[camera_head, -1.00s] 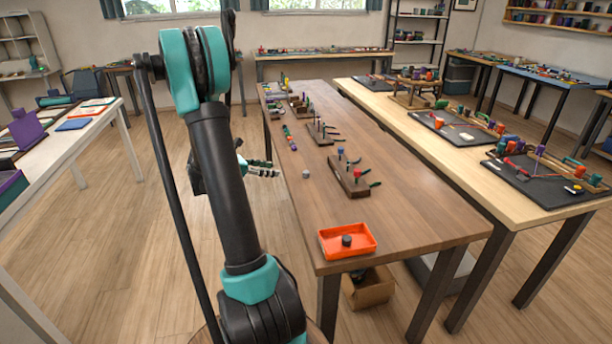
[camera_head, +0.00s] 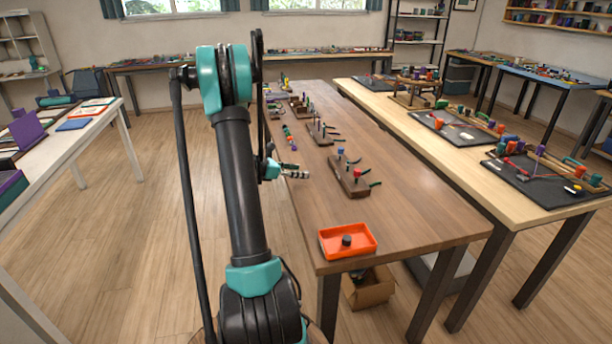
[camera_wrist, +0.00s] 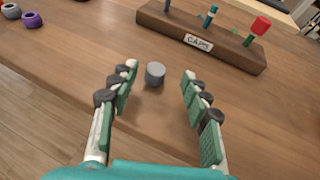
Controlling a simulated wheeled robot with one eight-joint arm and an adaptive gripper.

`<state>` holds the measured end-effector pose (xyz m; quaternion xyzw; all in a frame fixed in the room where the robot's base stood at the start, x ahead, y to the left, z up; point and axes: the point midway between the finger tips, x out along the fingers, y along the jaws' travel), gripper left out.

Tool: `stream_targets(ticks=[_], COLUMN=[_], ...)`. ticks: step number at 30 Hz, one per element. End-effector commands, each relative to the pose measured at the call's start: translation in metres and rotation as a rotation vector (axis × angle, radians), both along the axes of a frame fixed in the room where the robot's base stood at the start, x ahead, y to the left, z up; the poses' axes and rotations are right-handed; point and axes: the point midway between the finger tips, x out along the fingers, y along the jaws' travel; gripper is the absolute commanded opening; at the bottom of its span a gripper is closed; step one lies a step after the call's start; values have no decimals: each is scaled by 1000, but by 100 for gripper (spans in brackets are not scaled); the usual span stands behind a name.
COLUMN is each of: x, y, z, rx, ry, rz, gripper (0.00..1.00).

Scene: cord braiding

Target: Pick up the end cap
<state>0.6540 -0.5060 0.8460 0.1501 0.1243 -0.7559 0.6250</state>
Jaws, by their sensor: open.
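A small grey cylindrical end cap (camera_wrist: 155,74) stands on the brown wooden table, near its edge, in the wrist view. My gripper (camera_wrist: 159,82) is open, with one finger to the left and one to the right of the cap. The cap appears just beyond or level with the fingertips, and neither finger visibly touches it. In the head view my gripper (camera_head: 296,172) is over the table's left edge, and I cannot make out this cap there.
A wooden block labelled CAPS (camera_wrist: 198,41) with upright pegs stands beyond the cap. Purple and grey rings (camera_wrist: 32,20) lie at upper left. In the head view, an orange tray (camera_head: 327,251) at the table's near end holds a dark cylinder. Bare tabletop surrounds the cap.

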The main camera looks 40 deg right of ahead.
Motion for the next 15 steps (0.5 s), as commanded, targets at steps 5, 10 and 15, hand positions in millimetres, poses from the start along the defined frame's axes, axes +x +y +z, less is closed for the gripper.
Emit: stream_targets(ticks=[5,10,15], x=[-1,-3,-4], y=[-19,-39,-43], z=[-12,-21,-23], rx=[0,1,1], ry=[-1,0,0], rz=[-4,-3,0], gripper=[47,47,47])
